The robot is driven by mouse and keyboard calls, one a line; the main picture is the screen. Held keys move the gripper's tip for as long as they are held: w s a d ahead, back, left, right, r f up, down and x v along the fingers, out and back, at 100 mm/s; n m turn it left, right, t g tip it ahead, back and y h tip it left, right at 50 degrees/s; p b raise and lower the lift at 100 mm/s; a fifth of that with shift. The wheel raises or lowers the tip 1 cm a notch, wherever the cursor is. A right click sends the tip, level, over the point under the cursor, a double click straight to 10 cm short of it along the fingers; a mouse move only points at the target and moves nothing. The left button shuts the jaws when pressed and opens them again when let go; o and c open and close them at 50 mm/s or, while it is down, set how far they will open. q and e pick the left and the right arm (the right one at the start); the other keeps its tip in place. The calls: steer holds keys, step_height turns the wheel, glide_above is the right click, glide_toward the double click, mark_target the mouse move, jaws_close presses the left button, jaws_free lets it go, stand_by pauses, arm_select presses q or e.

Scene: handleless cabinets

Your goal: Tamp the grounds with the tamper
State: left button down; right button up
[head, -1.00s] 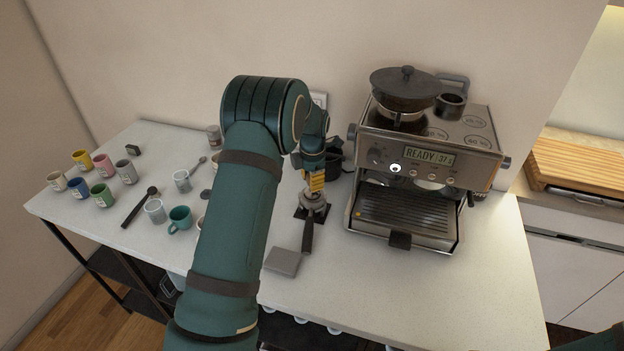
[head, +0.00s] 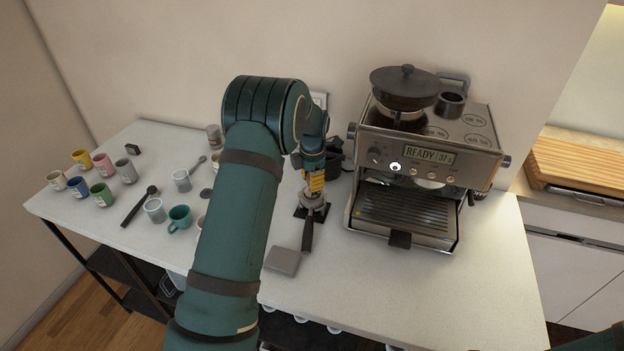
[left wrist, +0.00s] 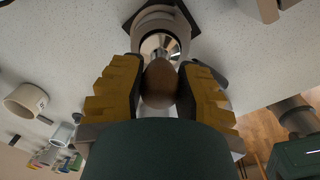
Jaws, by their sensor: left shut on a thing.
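My left gripper (head: 314,184) points down over the portafilter, left of the coffee machine. It is shut on the tamper, whose brown rounded handle (left wrist: 160,88) shows between the yellow fingers in the left wrist view. The tamper's shiny metal part sits at the portafilter basket (left wrist: 158,14); how deep it is inside I cannot tell. The portafilter's dark handle (head: 308,236) points toward the table front, and its head rests on a dark square mat (head: 299,212). The grounds are hidden. My right gripper is out of view.
The coffee machine (head: 420,165) stands close on the right and reads READY. A grey flat block (head: 283,261) lies in front of the portafilter. Several cups, including a teal mug (head: 180,218), and a dark-handled spoon (head: 138,206) are at left. The table's front right is clear.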

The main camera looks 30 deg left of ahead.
arm_select(q)
steer(key=shift+s+d+f, duration=0.1)
steer(key=shift+s+f, duration=0.1)
steer(key=shift+f, duration=0.45)
stand_by(0.8)
steer(key=shift+r, duration=0.1)
steer(key=shift+w+r+p, duration=0.15)
steer(key=shift+r+p, duration=0.15)
steer(key=shift+r, duration=0.35)
steer(key=shift+r+p, duration=1.25)
steer(key=shift+r, duration=1.8)
